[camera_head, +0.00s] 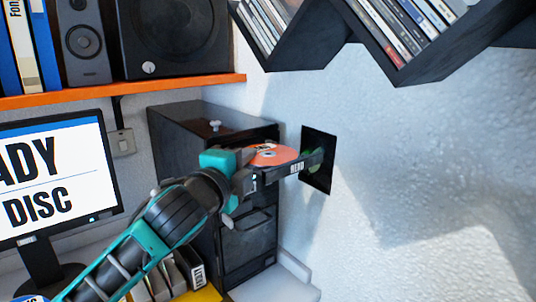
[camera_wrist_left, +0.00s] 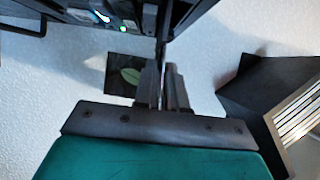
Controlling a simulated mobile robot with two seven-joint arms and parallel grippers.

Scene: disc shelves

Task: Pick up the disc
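An orange-red disc (camera_head: 272,154) with a dark mark at its middle lies level in front of the dark cabinet in the head view. A black slab (camera_head: 308,165) with white lettering sits at its right, close below it. My left gripper (camera_head: 250,172) is at the disc's left edge. In the left wrist view its fingers (camera_wrist_left: 164,88) are almost together, with a thin dark edge between them, which looks like the disc seen edge-on. The fingers hide part of the disc's rim. My right gripper is in neither view.
A dark drawer cabinet (camera_head: 250,232) stands behind my gripper. A black wall panel (camera_head: 325,180) is just right. Slanted disc shelves (camera_head: 395,40) hang above, and an orange shelf (camera_head: 130,90) with speakers is upper left. A monitor (camera_head: 55,180) stands at left.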

